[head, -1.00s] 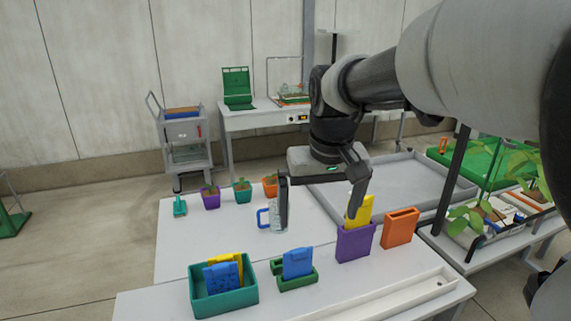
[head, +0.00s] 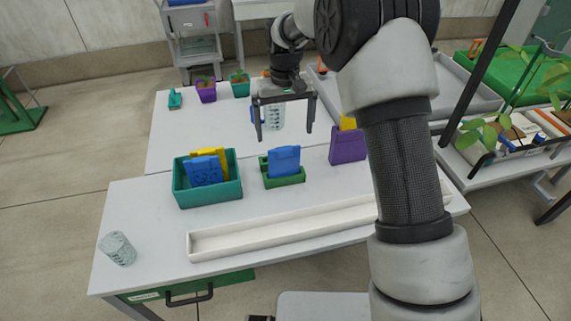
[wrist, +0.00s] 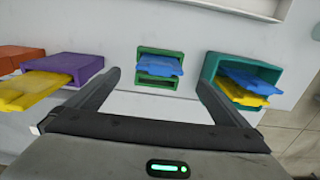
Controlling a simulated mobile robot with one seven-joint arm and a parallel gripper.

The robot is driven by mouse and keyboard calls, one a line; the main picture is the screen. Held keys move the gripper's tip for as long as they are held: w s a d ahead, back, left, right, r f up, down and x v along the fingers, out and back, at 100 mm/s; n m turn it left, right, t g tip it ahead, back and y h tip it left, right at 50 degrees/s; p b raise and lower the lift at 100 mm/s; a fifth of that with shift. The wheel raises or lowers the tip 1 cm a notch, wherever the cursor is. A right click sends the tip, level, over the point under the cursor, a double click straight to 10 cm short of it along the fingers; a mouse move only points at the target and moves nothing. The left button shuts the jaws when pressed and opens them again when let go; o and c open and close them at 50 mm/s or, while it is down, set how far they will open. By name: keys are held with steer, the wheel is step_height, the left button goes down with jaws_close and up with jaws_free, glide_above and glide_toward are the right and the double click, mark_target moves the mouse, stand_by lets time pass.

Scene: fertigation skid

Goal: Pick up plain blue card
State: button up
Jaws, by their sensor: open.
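The plain blue card (head: 285,160) stands upright in a small green holder (head: 286,182) on the white table. It also shows in the wrist view (wrist: 160,66), between my fingertips in the picture. My gripper (head: 284,130) is open and empty, pointing down above the table, on the far side of the card and apart from it. In the wrist view the fingers of my gripper (wrist: 159,78) spread to either side of the green holder (wrist: 157,83). The card's lower part is hidden in the holder.
Left of the holder, a teal bin (head: 208,198) holds a spotted blue card (head: 205,171) and a yellow card (head: 213,158). A purple holder (head: 347,147) with a yellow card stands right. A white trough (head: 290,229) lies in front.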

mark_target(284, 159)
step_height(284, 159, down, 7)
steer(key=shift+f, duration=0.2)
steer(key=shift+w+a+f, duration=0.1)
steer(key=shift+f, duration=1.3)
steer(key=shift+w+f, duration=0.1)
steer(key=shift+f, duration=1.25)
steer(key=c, duration=1.1)
